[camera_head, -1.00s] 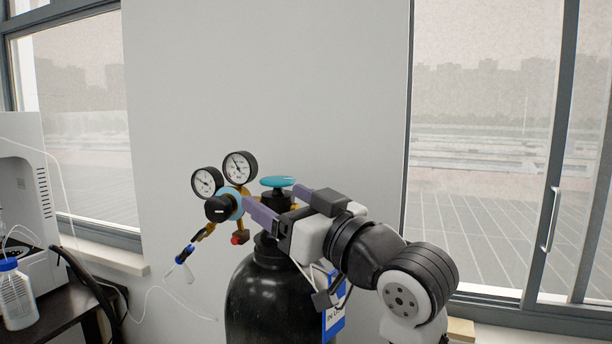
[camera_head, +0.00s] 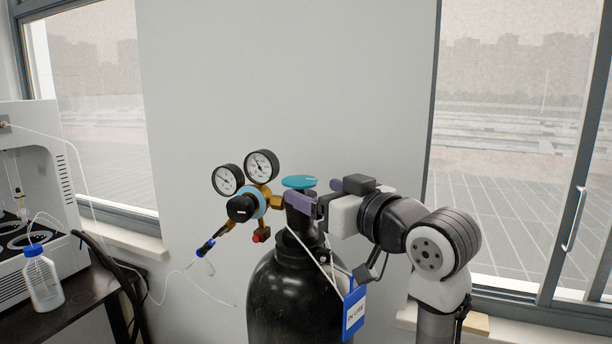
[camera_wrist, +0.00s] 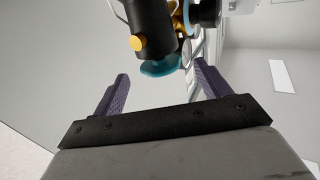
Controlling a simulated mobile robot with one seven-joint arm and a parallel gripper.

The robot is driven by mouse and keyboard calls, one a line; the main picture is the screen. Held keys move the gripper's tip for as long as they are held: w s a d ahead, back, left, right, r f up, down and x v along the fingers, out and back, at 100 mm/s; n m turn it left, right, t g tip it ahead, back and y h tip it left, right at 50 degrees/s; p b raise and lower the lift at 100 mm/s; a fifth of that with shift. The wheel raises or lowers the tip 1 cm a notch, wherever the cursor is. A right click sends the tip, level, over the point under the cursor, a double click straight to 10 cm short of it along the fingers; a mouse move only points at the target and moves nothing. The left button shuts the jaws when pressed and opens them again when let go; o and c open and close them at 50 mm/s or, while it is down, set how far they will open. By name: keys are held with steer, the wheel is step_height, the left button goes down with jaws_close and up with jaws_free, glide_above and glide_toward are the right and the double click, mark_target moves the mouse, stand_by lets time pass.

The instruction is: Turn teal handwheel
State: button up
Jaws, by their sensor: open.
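The teal handwheel (camera_head: 299,182) is a flat disc on top of the black gas cylinder's valve in the head view. In the wrist view the handwheel (camera_wrist: 160,68) lies just beyond my fingertips, between them in the picture. My gripper (camera_head: 309,193) is open and comes in from the right at about the wheel's height. One purple finger passes in front of the valve just below the wheel; the other is partly hidden behind. In the wrist view both fingers of my gripper (camera_wrist: 162,76) are apart with nothing held. I cannot tell whether either finger touches the valve.
A brass regulator with two gauges (camera_head: 261,166) and a black knob (camera_head: 241,208) sits left of the valve. The black cylinder (camera_head: 285,295) carries a hanging blue tag (camera_head: 354,310). A bottle (camera_head: 42,279) stands on a dark table at left. The wall behind is bare.

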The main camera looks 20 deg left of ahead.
mark_target(305, 187)
steer(key=shift+p+x, duration=0.55)
steer(key=shift+x, duration=1.55)
steer(key=shift+c, duration=0.4)
steer(key=c, duration=0.8)
steer(key=shift+c, duration=0.2)
